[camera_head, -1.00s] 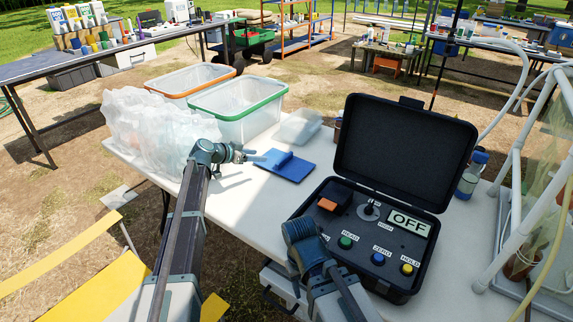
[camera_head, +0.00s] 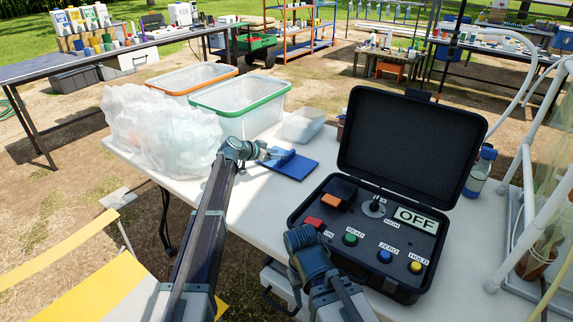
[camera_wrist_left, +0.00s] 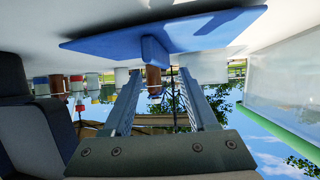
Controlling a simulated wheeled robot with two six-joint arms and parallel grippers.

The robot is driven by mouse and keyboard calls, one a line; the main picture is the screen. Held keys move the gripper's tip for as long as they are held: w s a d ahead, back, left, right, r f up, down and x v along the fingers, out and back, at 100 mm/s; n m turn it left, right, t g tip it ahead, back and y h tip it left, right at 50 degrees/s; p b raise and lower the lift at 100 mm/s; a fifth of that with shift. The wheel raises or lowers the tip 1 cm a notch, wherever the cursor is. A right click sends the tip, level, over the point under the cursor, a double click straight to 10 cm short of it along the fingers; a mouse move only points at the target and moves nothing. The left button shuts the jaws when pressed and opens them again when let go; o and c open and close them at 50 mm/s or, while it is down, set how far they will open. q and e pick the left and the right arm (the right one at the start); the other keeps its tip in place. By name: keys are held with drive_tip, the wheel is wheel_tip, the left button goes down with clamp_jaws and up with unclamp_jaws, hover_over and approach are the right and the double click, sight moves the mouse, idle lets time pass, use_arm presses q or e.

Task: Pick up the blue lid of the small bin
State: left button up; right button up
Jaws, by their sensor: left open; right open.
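The blue lid (camera_head: 299,170) lies flat on the white table, a raised block handle on its top. It also shows in the left wrist view (camera_wrist_left: 215,28), with the handle (camera_wrist_left: 155,50) between my two finger lines. My left gripper (camera_head: 277,154) is open at the lid's left side, its fingertips at the handle; whether they touch it I cannot tell. The small clear bin (camera_head: 303,127) stands open just behind the lid. My right gripper (camera_head: 301,238) is in front of the black case, open, its fingers hard to make out.
The open black case (camera_head: 405,270) with buttons and an OFF display stands right of the lid. Clear bins with green (camera_head: 240,108) and orange (camera_head: 190,80) rims and a clear plastic bag (camera_head: 160,130) stand left and behind. White pipes (camera_head: 525,190) rise at the right.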

use_arm(q)
drive_tip(key=b+x, duration=0.1)
drive_tip(key=x, duration=0.2)
drive_tip(key=shift+w+d+f, duration=0.1)
drive_tip(key=shift+d+f, duration=0.05)
drive_tip(key=shift+f, duration=0.05)
drive_tip(key=shift+r, duration=0.1)
clamp_jaws()
